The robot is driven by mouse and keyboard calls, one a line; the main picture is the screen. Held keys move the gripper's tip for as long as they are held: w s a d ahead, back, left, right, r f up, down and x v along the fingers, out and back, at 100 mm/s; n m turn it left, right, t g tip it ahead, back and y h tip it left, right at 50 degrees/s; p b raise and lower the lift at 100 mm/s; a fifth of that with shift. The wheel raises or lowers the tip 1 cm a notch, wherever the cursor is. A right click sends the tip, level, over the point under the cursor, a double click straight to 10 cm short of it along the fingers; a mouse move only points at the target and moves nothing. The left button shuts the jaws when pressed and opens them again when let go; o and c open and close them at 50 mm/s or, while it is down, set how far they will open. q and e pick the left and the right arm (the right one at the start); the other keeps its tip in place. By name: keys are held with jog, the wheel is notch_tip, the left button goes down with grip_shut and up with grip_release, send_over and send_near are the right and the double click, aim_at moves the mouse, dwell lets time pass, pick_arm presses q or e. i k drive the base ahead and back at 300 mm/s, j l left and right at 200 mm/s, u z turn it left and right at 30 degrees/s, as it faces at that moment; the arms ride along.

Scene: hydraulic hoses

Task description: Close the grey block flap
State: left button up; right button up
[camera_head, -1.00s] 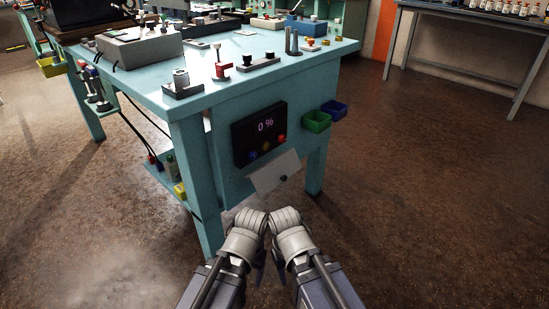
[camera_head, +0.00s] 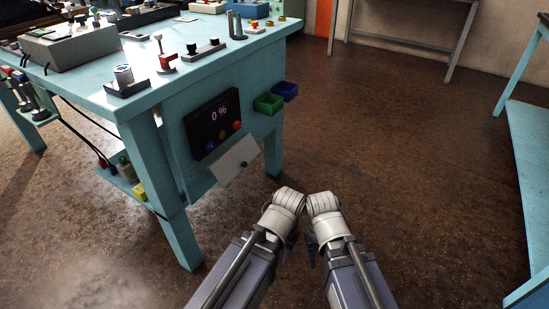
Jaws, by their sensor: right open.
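A pale grey flap (camera_head: 236,160) with a small dark knob hangs tilted on the near side of the turquoise workbench (camera_head: 200,62), just below a dark display panel. A grey block (camera_head: 75,44) sits on the bench top at the left; I cannot make out a flap on it. My left gripper (camera_head: 291,238) and right gripper (camera_head: 310,252) are low in front of me, side by side and mostly hidden by my wrists. The right one is open. Both are to the right of the pale flap and apart from it.
The dark panel (camera_head: 213,123) reads 0 %. A green bin (camera_head: 268,103) and a blue bin (camera_head: 286,91) hang on the bench's right side. Another turquoise table (camera_head: 528,150) stands at the right edge. The brown floor between is clear.

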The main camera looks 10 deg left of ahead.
aim_at(238, 157)
jog(key=j+z, duration=0.8)
jog(key=k+j+z, duration=0.15)
jog(key=j+z, duration=0.25)
jog(key=k+j+z, duration=0.15)
jog(key=j, duration=0.45)
jog(key=k+j+z, duration=0.15)
jog(key=k+j, duration=0.25)
jog(key=j, duration=0.15)
jog(key=k+j+z, duration=0.15)
jog(key=k+j, duration=0.2)
jog(key=j, duration=0.15)
jog(key=k+j+z, duration=0.15)
jog(key=k+j, duration=0.2)
jog(key=j, duration=0.15)
jog(key=k+j, duration=0.55)
jog(key=j, duration=0.25)
